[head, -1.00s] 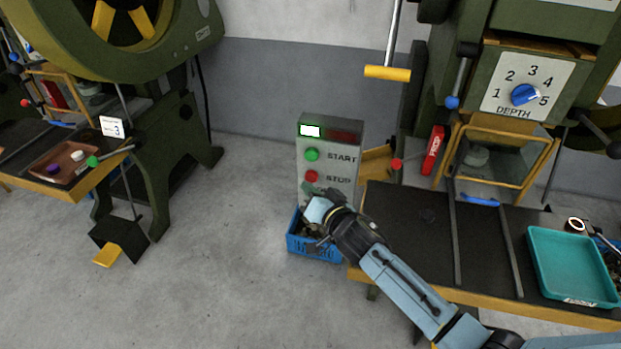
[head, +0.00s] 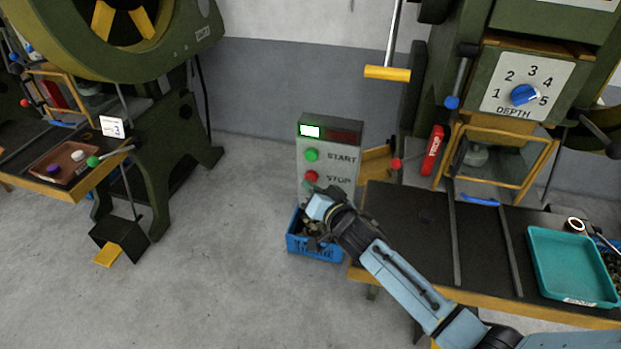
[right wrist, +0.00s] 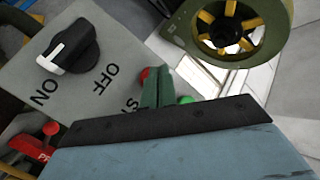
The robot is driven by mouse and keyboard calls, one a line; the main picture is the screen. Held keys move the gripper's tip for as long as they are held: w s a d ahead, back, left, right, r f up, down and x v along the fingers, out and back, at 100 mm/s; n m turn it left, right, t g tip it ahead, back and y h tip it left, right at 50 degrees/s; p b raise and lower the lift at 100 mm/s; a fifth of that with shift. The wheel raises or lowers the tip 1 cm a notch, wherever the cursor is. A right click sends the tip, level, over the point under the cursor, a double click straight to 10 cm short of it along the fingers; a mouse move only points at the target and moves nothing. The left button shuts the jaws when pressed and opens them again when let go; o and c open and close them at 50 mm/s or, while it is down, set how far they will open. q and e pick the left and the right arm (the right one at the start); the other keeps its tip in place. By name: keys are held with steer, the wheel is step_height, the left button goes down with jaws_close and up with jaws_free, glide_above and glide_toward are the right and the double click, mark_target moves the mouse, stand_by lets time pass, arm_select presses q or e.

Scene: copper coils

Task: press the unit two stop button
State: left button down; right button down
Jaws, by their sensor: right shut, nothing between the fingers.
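My left gripper is not in view.
A blue crate (head: 314,250) of parts sits below the box. The press table (head: 400,225), with a teal tray (head: 570,265), is at the right. The wrist view shows an ON/OFF knob (right wrist: 72,48). Bare floor (head: 220,270) lies to the left.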

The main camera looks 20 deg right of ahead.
steer(key=shift+w+d, duration=0.3)
steer(key=shift+w, duration=0.15)
stand_by(0.5)
stand_by(0.3)
steer(key=shift+s+a+p, duration=0.35)
steer(key=shift+s+a, duration=0.2)
steer(key=shift+s, duration=0.25)
steer(key=s+a, duration=0.1)
steer(key=s, duration=0.1)
steer(key=s+a+p, duration=0.1)
steer(key=s, duration=0.1)
steer(key=shift+a, duration=0.4)
stand_by(0.5)
